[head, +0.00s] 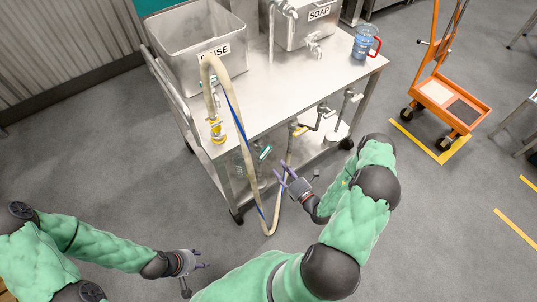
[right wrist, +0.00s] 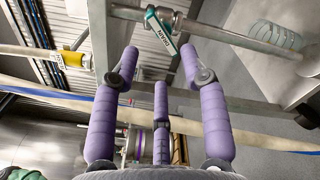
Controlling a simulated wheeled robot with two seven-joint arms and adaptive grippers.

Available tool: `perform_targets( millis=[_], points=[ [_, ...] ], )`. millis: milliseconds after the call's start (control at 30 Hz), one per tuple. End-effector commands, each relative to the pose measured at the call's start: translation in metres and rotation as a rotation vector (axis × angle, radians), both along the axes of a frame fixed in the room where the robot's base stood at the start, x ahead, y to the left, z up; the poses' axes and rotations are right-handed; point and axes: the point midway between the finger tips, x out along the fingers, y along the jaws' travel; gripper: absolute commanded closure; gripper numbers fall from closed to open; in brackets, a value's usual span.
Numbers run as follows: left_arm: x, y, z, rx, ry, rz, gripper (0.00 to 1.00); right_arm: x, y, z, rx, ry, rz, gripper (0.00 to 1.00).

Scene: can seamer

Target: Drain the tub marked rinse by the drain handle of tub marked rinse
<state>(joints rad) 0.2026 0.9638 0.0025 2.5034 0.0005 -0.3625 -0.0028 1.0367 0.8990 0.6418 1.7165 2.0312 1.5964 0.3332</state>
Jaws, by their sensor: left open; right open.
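The metal tub marked rinse (head: 185,62) stands at the left end of the steel table, its label partly covered by a beige hose. A teal-tagged drain handle (head: 265,152) shows on the pipework below the table. In the right wrist view a teal-edged handle with a white tag (right wrist: 161,32) sits on a metal pipe, just beyond and between the fingertips; its lettering is upside down and hard to read. My right gripper (head: 286,177) is open and empty, below and right of the handle, not touching it. My left gripper (head: 203,259) is open and empty over the floor.
The beige hose (head: 242,150) with a blue stripe loops down in front of the table (head: 280,90), close to my right gripper. Other valves (head: 325,110) hang under the table. A soap tub (head: 305,28) and a blue jug (head: 363,44) are on top. An orange cart (head: 447,100) stands right.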

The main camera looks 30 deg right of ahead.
Motion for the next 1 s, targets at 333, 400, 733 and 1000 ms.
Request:
perform_targets(
  millis=[333, 400, 733, 1000],
  points=[
    [0.000, 0.000, 0.001, 0.000, 0.000, 0.000, 0.55, 0.005, 0.006, -0.001, 0.002, 0.002, 0.001, 0.55],
    [0.000, 0.000, 0.001, 0.000, 0.000, 0.000, 0.55, 0.005, 0.007, -0.001, 0.000, 0.001, 0.000, 0.55],
    [0.000, 0.000, -0.008, 0.000, 0.000, 0.000, 0.55, 0.038, 0.011, -0.001, -0.003, -0.002, 0.006, 0.55],
    [0.000, 0.000, -0.020, 0.000, 0.000, 0.000, 0.55, 0.085, 0.014, -0.002, -0.003, 0.000, 0.003, 0.55]
  ],
)
